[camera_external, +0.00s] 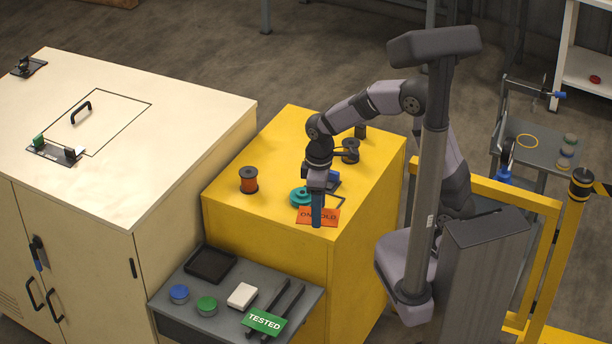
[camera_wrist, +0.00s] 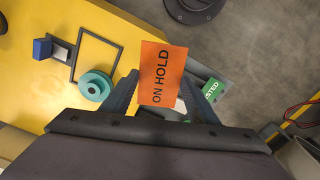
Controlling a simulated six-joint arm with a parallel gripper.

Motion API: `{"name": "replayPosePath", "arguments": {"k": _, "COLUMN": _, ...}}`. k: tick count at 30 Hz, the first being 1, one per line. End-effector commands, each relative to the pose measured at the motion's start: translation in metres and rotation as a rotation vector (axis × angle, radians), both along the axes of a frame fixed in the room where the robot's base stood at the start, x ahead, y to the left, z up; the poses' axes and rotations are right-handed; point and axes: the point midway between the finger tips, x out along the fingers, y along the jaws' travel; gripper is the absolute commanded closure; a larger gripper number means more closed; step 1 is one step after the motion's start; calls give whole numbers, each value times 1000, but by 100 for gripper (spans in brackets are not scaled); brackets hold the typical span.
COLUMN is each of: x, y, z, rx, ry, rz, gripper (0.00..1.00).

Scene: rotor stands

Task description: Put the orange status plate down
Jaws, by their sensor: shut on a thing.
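The orange status plate (camera_wrist: 163,68) reads "ON HOLD" and sits between the two fingers of my gripper (camera_wrist: 165,90) in the wrist view. My gripper is shut on it. In the external view the orange plate (camera_external: 328,217) shows around my blue gripper fingers (camera_external: 317,212), at the front corner of the yellow cabinet (camera_external: 285,217). The fingers hide its middle. I cannot tell whether the plate touches the cabinet top or is just above it.
A teal flanged part (camera_external: 299,197) and a dark frame (camera_wrist: 97,58) lie close by. A copper spool (camera_external: 248,179) stands further left. Below, a grey shelf (camera_external: 225,322) holds a green "TESTED" plate (camera_external: 265,321) on dark rails, a white block, two round pucks and a black tray (camera_external: 210,264).

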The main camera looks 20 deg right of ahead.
Motion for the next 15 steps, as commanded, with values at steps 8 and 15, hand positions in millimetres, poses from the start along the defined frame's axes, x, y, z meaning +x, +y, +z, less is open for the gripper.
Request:
{"name": "replayPosePath", "arguments": {"k": 8, "x": 53, "y": -85, "z": -25, "rx": -1, "ry": 3, "rz": -337, "gripper": 73}}
{"name": "replayPosePath", "arguments": {"k": 15, "x": 81, "y": -178, "z": -40, "rx": 0, "ry": 1, "rz": -664, "gripper": 73}}
